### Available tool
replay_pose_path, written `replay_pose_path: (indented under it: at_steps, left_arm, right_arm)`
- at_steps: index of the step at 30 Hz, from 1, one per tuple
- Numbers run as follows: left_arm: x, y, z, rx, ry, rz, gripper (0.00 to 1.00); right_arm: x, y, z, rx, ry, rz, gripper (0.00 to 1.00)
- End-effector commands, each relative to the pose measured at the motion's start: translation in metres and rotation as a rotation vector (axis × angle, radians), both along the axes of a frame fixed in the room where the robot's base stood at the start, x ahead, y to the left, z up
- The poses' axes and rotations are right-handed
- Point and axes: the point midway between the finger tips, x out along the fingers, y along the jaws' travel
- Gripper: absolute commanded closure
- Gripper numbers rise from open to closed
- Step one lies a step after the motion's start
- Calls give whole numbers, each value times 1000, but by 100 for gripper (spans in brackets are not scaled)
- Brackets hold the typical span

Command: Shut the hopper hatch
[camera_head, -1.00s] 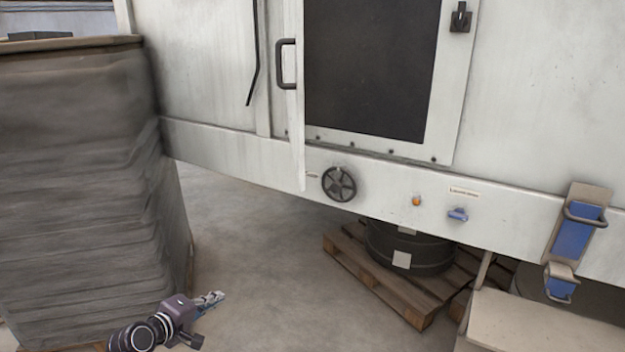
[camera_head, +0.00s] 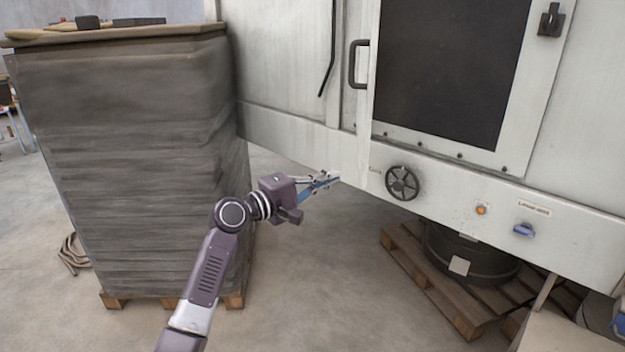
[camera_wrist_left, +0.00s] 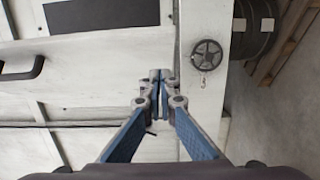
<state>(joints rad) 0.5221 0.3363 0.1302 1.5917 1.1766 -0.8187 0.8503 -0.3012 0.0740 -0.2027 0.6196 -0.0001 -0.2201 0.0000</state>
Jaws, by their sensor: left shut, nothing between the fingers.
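The hopper hatch (camera_head: 367,100) shows as a narrow white panel, seen nearly edge-on, beside a dark rectangular opening (camera_head: 450,75) in the white machine. It appears to stand open, swung out from the front; its exact angle is hard to tell. A dark bar handle (camera_head: 358,64) is on its left side. My left gripper (camera_head: 336,178) is shut and empty, below and left of the hatch's lower end; I cannot tell whether it touches. In the left wrist view its fingertips (camera_wrist_left: 161,78) meet in front of white machine surfaces. My right gripper is not in view.
A black handwheel (camera_head: 402,183), an orange button (camera_head: 481,210) and a blue knob (camera_head: 523,230) are on the lower beam. A dark latch (camera_head: 551,20) is right of the opening. A tall wrapped stack (camera_head: 130,170) stands left. A drum (camera_head: 470,255) sits on a pallet (camera_head: 440,290) below.

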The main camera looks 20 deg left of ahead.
Motion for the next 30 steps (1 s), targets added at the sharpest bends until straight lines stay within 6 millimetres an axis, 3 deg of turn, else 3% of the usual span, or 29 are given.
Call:
replay_pose_path:
  at_steps: [2, 9, 30]
  left_arm:
    - [13, -7, 3, -1, 0, 0, 100]
    - [20, -38, 1, 1, 0, 0, 100]
    - [26, -54, 1, -1, 0, 19, 100]
  right_arm:
    - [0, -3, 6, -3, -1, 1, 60]
    - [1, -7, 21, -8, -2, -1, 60]
    - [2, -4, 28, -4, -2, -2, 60]
